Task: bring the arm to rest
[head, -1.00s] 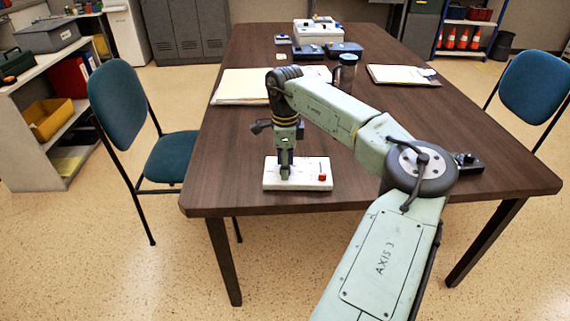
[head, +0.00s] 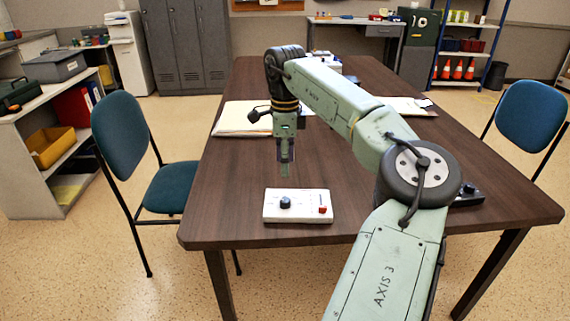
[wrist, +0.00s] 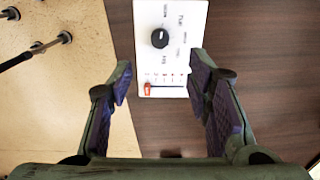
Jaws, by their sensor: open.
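My gripper (head: 285,170) points down above the dark wooden table (head: 390,180), a little behind and above a white control box. In the wrist view my gripper (wrist: 160,82) has its two fingers wide apart with nothing between them. The white control box (head: 298,213) lies near the table's front edge with a dark knob (head: 285,202) and a red slider or button (head: 322,209). The box also shows beyond the fingertips in the wrist view (wrist: 180,45), with the black knob (wrist: 160,38) and the red piece (wrist: 147,88). My gripper is apart from the box.
Papers (head: 240,118) lie on the table behind my gripper, with more papers (head: 405,106) at the right. A small dark device (head: 467,194) sits by my arm's elbow. Blue chairs stand at the left (head: 120,125) and right (head: 530,115). The table's front middle is otherwise clear.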

